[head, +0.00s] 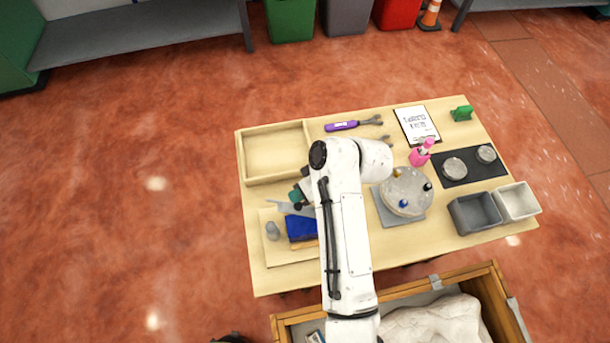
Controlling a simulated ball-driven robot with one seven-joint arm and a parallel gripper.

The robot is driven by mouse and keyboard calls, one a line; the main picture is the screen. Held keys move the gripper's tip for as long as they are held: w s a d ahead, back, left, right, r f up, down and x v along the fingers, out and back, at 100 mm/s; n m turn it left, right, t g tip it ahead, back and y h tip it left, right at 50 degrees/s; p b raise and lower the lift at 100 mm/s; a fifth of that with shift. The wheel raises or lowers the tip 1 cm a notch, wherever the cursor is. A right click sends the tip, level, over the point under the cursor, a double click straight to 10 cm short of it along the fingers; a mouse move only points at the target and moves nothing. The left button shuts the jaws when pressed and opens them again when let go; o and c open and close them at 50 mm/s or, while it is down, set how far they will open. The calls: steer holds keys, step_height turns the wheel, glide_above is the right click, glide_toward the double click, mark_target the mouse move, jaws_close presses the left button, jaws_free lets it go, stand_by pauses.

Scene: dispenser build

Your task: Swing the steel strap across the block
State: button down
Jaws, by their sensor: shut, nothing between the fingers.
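A blue block (299,230) sits on a pale board at the left front of the table, partly hidden behind my arm. A grey steel strap (284,207) lies at the block's far side, its right end running in under my gripper. I cannot tell whether it touches the block. My gripper (297,200) is just above the strap's right part, beyond the block. It is small and dark here, mostly covered by my arm, and shut with nothing visible in it.
The pale board (275,252) also holds a small grey cylinder (272,231). An empty wooden tray (243,160) is at the back left. To the right are a round disc (405,190) on a grey plate, a pink bottle (420,154) and grey bins (474,213). A wooden crate (490,280) stands in front.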

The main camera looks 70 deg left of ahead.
steer(key=shift+s+d, duration=0.35)
steer(key=shift+d, duration=0.1)
steer(key=shift+s+d+n+h+p, duration=0.3)
steer(key=shift+d+n+p, duration=0.1)
steer(key=shift+n, duration=0.3)
steer(key=shift+d, duration=0.1)
